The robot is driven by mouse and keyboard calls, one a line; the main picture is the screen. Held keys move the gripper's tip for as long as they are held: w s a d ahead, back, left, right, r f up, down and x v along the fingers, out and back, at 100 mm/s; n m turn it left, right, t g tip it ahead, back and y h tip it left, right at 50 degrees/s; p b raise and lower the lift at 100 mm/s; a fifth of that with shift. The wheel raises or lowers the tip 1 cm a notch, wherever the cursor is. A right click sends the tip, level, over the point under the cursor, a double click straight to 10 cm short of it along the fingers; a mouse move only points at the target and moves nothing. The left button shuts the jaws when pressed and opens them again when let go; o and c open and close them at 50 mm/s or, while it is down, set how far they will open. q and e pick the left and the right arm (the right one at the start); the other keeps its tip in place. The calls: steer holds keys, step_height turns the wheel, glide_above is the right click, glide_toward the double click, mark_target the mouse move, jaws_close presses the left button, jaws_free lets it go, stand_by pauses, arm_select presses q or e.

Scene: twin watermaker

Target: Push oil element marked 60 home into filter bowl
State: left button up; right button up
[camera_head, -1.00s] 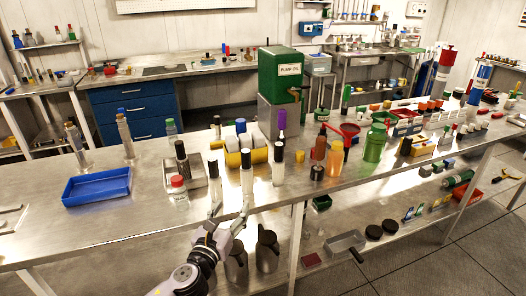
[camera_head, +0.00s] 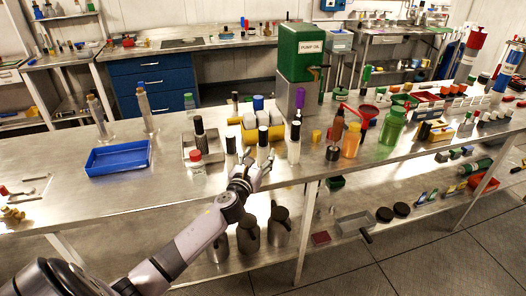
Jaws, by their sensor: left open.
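My left gripper (camera_head: 254,165) is open at the front of the steel bench. Its fingers are just in front of the middle of several white, black-topped cylinders (camera_head: 263,146). One finger overlaps its lower part in the view; whether they touch I cannot tell. A second such cylinder (camera_head: 231,150) stands to its left and another (camera_head: 294,143) to its right, with a purple-topped item behind. All stand upright. No number 60 is legible, so I cannot tell which is the oil element or which is the filter bowl. My right gripper is out of view.
A yellow bin (camera_head: 250,136) stands close behind the cylinders. A grey tray (camera_head: 187,150) and red-capped jar (camera_head: 196,160) are to the left, with a blue tray (camera_head: 118,157) beyond. An orange bottle (camera_head: 352,138) and green bottle (camera_head: 392,126) stand right.

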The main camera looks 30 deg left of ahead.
arm_select(q)
steer(key=x, duration=0.4)
steer(key=shift+a+f, duration=0.2)
steer(key=shift+f, duration=0.05)
steer(key=c, duration=1.3)
steer(key=shift+r, duration=0.15)
step_height(320, 180, up, 10)
steer(key=p, duration=0.3)
step_height(320, 180, up, 10)
steer(key=p, duration=0.1)
glide_above(261, 150)
steer(key=shift+w, duration=0.25)
